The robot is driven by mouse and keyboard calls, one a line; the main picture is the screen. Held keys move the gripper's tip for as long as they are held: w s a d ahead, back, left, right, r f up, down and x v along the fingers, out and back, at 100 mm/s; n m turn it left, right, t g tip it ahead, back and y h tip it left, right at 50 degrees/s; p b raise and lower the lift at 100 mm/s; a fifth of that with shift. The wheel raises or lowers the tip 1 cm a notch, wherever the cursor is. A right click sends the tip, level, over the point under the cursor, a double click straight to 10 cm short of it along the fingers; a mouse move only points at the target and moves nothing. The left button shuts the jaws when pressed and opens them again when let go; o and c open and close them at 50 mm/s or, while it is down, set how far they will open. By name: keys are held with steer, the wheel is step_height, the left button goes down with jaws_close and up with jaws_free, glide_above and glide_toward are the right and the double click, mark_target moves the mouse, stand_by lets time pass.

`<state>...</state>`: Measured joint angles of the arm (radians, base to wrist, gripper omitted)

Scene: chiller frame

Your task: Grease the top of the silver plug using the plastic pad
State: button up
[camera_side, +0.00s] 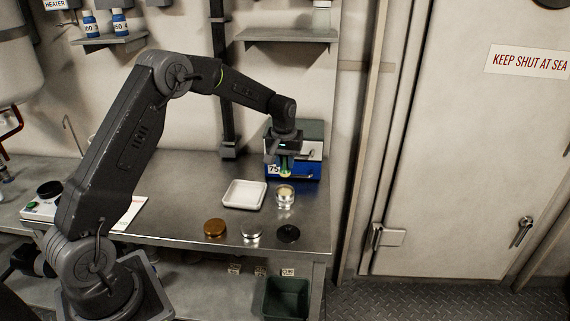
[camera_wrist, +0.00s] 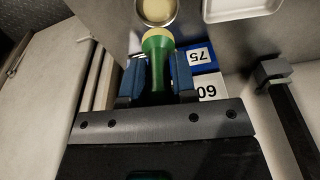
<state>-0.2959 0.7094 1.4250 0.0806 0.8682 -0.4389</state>
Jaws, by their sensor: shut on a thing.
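My gripper (camera_side: 284,158) is shut on the plastic pad (camera_side: 285,173), which has a green handle and a pale yellow tip. In the wrist view the pad (camera_wrist: 157,50) sits between the blue fingers (camera_wrist: 154,75), its tip pointing to the picture's top. An open round tin (camera_side: 285,197) with pale yellow contents stands just below the pad; in the wrist view the tin (camera_wrist: 155,12) lies just beyond the tip. I see no clear contact between them. The silver plug (camera_side: 251,233) lies on the bench at the front, between a copper-brown plug (camera_side: 215,228) and a black plug (camera_side: 288,233).
A white tray (camera_side: 244,194) lies left of the tin. A dark post (camera_side: 229,147) rises at the back. The bench's right edge is near; a green bin (camera_side: 286,298) stands below.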

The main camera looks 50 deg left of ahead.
steer(key=shift+s, duration=0.1)
steer(key=s+d+f, duration=0.1)
steer(key=s+d, duration=0.1)
steer(key=s, duration=0.6)
steer(key=s+d, duration=0.3)
steer(key=s, duration=0.4)
steer(key=shift+s+a+f, duration=0.1)
steer(key=shift+s+f, duration=0.05)
steer(key=shift+f, duration=1.4)
steer(key=shift+s+a+f, duration=0.1)
steer(key=shift+f, duration=1.45)
steer(key=shift+f, duration=0.45)
steer(key=shift+s+d, duration=0.15)
steer(key=shift+d, duration=0.1)
steer(key=shift+w+a, duration=0.35)
steer(key=shift+a, duration=0.05)
steer(key=shift+s+d, duration=0.25)
steer(key=shift+s+d, duration=0.1)
steer(key=shift+d, duration=0.05)
steer(key=shift+a, duration=0.25)
